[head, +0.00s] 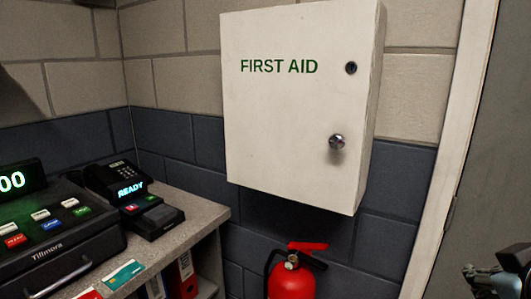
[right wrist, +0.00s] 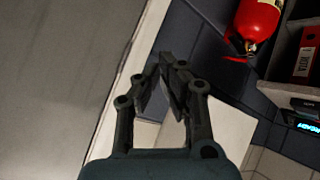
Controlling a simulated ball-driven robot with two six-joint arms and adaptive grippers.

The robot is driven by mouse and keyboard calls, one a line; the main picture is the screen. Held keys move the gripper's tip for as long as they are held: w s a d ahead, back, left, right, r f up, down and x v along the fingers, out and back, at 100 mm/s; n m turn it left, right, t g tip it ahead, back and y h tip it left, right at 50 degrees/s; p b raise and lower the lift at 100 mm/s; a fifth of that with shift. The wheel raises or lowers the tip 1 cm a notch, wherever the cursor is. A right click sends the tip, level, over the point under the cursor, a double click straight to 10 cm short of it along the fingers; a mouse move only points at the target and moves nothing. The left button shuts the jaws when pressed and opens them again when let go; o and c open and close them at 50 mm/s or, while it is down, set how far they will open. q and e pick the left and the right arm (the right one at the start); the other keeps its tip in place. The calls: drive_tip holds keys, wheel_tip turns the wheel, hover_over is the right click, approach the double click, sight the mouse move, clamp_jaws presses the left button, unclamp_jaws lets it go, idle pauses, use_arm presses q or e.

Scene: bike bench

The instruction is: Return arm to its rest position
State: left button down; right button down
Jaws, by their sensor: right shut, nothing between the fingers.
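My right gripper (right wrist: 168,72) shows in the right wrist view, its two dark fingers brought together with nothing between them. It hangs in the air in front of the wall, apart from the things around it. The white first aid cabinet (head: 285,120) is on the wall in the head view, its door shut, with a round knob (head: 337,142). Part of a white surface (right wrist: 228,130), seemingly the cabinet, shows behind the fingers in the wrist view. My left gripper is not in view.
A red fire extinguisher (head: 291,280) is below the cabinet. A counter (head: 204,208) at left bears a cash register (head: 55,240) and a card terminal (head: 135,195). A pale door frame (head: 447,170) is at right.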

drive_tip(key=s+a+f+g+y, duration=0.1)
drive_tip(key=s+a+f+g, duration=0.15)
drive_tip(key=s, duration=0.25)
drive_tip(key=s+a+f+m+g+y, duration=0.1)
drive_tip(key=s+f+g, duration=0.15)
drive_tip(key=s, duration=0.35)
drive_tip(key=s+a+f+g+y, duration=0.1)
drive_tip(key=s+a+f, duration=0.15)
drive_tip(key=s, duration=0.25)
drive_tip(key=s+d+f+g+b, duration=0.2)
drive_tip(key=f+b, duration=0.6)
drive_tip(key=f, duration=2.6)
drive_tip(key=s+d+f+b, duration=0.1)
drive_tip(key=s+f+b, duration=0.2)
drive_tip(key=s+f, duration=0.5)
drive_tip(key=s+d+f+g+b, duration=0.1)
drive_tip(key=s+f+b, duration=0.2)
drive_tip(key=s+f, duration=0.6)
wheel_tip(320, 180, down, 6)
drive_tip(key=shift+s+m, duration=0.25)
drive_tip(key=shift+m, duration=0.05)
